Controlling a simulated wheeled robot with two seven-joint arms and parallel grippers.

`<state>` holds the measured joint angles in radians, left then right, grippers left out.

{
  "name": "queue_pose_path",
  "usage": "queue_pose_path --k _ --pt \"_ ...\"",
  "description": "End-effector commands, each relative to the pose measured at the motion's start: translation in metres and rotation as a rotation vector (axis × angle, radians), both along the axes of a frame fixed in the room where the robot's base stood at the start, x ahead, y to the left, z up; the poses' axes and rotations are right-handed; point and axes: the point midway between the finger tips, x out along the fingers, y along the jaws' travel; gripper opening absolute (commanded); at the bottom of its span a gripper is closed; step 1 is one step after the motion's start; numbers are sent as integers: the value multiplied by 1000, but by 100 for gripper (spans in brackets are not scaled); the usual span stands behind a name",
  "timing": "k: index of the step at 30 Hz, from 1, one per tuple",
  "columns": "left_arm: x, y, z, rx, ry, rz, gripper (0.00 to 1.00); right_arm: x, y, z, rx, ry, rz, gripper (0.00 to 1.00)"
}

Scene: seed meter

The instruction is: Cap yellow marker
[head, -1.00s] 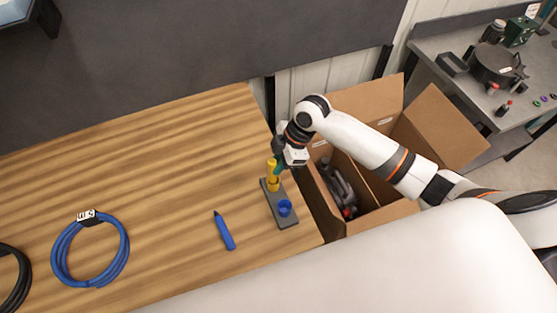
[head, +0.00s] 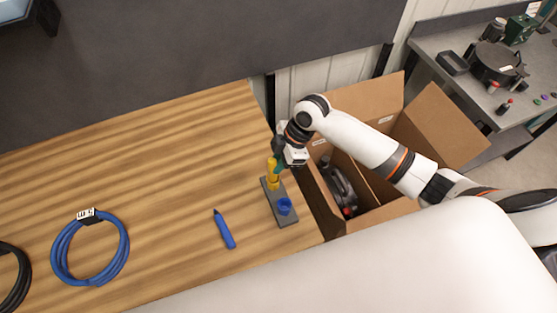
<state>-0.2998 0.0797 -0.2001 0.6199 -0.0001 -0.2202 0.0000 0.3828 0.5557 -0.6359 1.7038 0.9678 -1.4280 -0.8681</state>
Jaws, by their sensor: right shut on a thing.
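The yellow marker (head: 272,166) stands upright at the far end of a grey holder (head: 281,208) near the table's right edge. Its lower end meets the yellow cap (head: 274,184) in the holder; I cannot tell how deep it sits. My right gripper (head: 277,164) is shut on the yellow marker and partly hides its upper part. A blue cap (head: 284,206) sits in the near end of the holder. A blue marker (head: 225,230) lies on the table left of the holder, its dark tip pointing away. My left gripper is not in view.
A coiled blue cable (head: 91,250) and a black cable (head: 14,280) lie on the wooden table (head: 150,170) at left. An open cardboard box (head: 408,208) stands right of the table. A grey bench (head: 440,45) with a dark machine is at far right.

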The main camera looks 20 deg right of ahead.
Motion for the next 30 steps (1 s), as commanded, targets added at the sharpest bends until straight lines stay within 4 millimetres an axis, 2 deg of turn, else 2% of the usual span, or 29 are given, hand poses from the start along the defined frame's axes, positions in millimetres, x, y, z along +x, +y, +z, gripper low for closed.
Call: queue_pose_path --k 30 --pt "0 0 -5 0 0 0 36 0 0 -11 1 0 1 0"
